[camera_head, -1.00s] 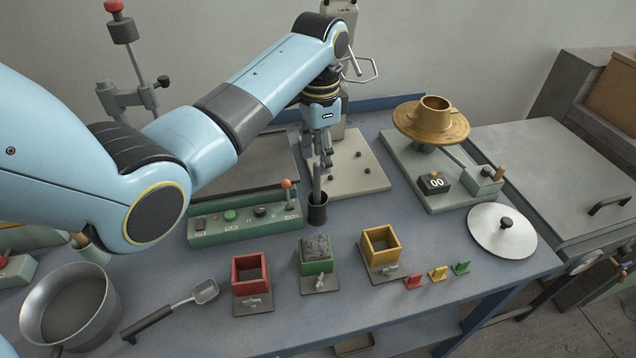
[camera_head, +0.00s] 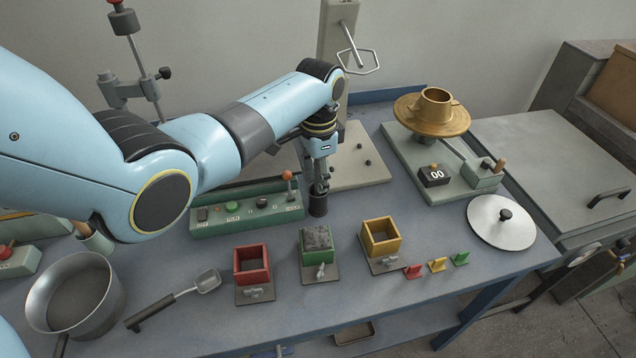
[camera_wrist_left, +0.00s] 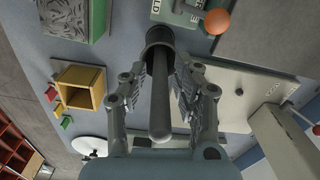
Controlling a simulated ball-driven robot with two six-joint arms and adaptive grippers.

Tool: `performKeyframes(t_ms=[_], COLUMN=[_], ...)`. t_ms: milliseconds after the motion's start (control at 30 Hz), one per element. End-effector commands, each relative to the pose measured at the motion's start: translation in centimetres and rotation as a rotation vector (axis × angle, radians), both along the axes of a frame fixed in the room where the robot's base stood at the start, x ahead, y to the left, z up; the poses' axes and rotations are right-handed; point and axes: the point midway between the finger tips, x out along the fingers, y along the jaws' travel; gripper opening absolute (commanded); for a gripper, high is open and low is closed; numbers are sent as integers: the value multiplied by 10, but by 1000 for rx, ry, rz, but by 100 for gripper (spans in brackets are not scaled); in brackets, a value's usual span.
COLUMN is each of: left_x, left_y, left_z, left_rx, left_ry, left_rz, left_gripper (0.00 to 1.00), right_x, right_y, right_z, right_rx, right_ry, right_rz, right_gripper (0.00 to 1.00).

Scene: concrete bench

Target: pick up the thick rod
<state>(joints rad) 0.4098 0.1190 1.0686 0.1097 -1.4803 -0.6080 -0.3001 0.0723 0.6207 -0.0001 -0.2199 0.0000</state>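The thick rod (camera_wrist_left: 160,105) is grey with a rounded end and stands in a dark cup (camera_head: 318,206). In the left wrist view the cup (camera_wrist_left: 158,36) is round the rod's far end. My left gripper (camera_head: 318,188) is over the cup. In the left wrist view its open fingers (camera_wrist_left: 163,104) lie on either side of the rod, with gaps between them and it. In the head view the fingers mostly hide the rod. My right gripper is not in view.
In front stand red (camera_head: 252,264), green (camera_head: 315,243) and yellow (camera_head: 381,237) square boxes. A pot (camera_head: 72,292) and scoop (camera_head: 175,298) lie left. A lid (camera_head: 502,222) is right.

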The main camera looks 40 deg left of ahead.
Motion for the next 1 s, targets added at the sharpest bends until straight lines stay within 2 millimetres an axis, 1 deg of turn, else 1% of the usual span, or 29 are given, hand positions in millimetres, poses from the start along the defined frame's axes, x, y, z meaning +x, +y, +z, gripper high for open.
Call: performKeyframes(t_ms=[33, 200, 500, 600, 667, 733, 900, 1000], left_x=[0, 0, 0, 1, 1, 1, 2, 1], left_y=[0, 0, 0, 1, 1, 1, 1, 1], left_z=[0, 0, 0, 4, 11, 24, 61, 79], left_rx=[0, 0, 1, 1, 1, 1, 2, 2], left_ry=[0, 0, -1, -2, -3, -4, -6, -5], left_rz=[0, 0, 0, 0, 0, 0, 1, 0], left_gripper=[21, 0, 0, 0, 0, 0, 0, 0], right_x=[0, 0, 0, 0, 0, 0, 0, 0], right_y=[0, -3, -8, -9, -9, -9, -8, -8], right_z=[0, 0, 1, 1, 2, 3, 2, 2], right_rx=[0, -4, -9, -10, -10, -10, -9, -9], right_ry=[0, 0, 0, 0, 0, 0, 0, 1], right_rz=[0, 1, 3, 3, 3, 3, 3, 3], right_gripper=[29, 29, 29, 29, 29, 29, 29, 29])
